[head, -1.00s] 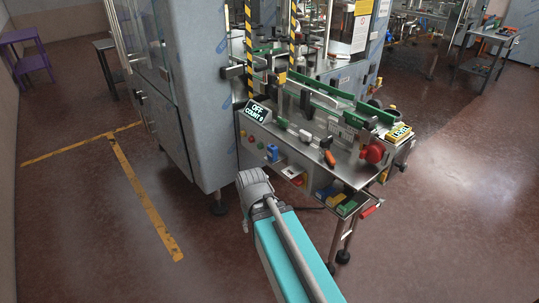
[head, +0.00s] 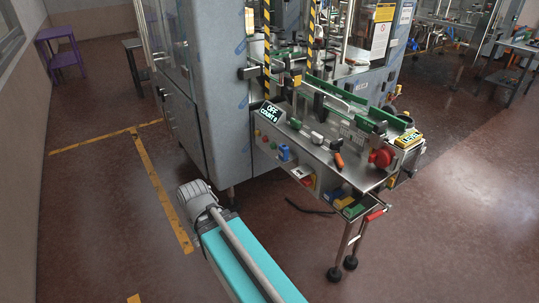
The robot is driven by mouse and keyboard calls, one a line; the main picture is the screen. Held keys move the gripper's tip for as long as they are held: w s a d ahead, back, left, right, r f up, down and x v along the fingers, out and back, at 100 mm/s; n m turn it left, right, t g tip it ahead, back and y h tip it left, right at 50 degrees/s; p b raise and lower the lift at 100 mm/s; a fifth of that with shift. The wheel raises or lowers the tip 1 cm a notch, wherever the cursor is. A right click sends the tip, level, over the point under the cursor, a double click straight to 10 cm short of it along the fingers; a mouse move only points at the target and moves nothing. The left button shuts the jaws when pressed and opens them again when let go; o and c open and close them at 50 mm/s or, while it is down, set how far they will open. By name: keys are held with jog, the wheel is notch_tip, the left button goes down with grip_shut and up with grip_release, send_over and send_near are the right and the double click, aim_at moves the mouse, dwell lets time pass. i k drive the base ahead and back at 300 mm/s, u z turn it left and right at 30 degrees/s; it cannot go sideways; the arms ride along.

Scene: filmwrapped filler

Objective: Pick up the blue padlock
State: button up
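A small blue object (head: 284,152) that looks like the blue padlock is at the front panel of the filling machine (head: 209,85), below the "OFF COUNT" display (head: 270,112). It is small, and I cannot tell how it is attached. My gripper is not clearly seen in the head view, so I cannot see its fingers or anything in them.
The metal worktop (head: 320,150) carries an orange-handled tool (head: 338,160) and a red round part (head: 381,158). Coloured bins (head: 352,209) and a red handle (head: 375,215) stick out at its front right. Open floor lies right (head: 460,240); a purple stand (head: 60,52) is far left.

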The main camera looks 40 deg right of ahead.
aim_at(283, 152)
jog(key=u, duration=0.65)
jog(key=k, duration=1.05)
jog(key=z, duration=1.25)
jog(key=i, duration=0.4)
jog(key=z, duration=0.1)
